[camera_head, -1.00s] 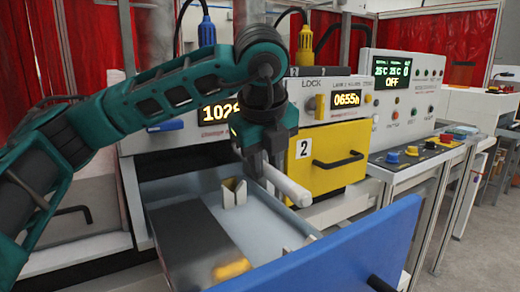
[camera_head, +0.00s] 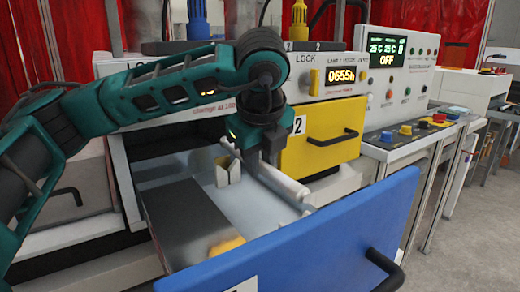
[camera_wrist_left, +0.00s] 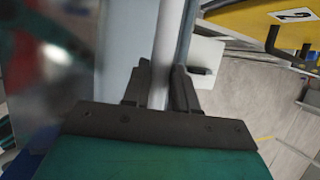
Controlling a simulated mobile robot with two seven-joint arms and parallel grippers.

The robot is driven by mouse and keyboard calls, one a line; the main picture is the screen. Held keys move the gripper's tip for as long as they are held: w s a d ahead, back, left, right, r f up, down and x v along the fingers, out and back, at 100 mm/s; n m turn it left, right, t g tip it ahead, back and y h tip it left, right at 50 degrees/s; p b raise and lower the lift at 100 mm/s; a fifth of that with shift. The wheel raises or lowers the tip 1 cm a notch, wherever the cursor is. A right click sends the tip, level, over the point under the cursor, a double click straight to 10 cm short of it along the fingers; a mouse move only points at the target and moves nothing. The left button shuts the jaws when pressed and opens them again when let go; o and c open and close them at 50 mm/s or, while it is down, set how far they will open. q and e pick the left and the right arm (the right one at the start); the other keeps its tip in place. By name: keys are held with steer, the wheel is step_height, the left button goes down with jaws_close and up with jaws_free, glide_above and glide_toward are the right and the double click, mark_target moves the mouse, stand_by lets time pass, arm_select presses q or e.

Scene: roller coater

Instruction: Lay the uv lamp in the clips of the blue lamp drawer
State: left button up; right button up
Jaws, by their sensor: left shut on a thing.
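The uv lamp, a pale white tube (camera_head: 284,182), is held in my left gripper (camera_head: 262,165), which is shut on it. In the left wrist view the lamp (camera_wrist_left: 167,45) runs between the two dark fingers of the gripper (camera_wrist_left: 161,85). The blue lamp drawer (camera_head: 310,235) is pulled open, and the lamp is over the right side of its grey tray. A pale clip (camera_head: 228,172) stands in the tray, left of the lamp. A small pale piece shows at the lamp's near end; contact with it cannot be told. My right gripper is out of view.
The yellow drawer (camera_head: 322,140), marked 2, is just right of and behind the lamp. The control panel (camera_head: 405,62) and a desk with colored buttons (camera_head: 400,140) are farther right. A dark plate (camera_head: 188,222) and a yellow patch (camera_head: 227,246) show at the tray's left.

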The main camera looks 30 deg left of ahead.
arm_select(q)
step_height(320, 180, down, 3)
steer(key=shift+r+b, duration=0.2)
steer(key=shift+b, duration=0.1)
step_height(320, 180, down, 3)
steer(key=b, duration=0.3)
steer(key=shift+r, duration=0.2)
steer(key=o, duration=1)
steer(key=v, duration=1.3)
steer(key=shift+p, duration=0.3)
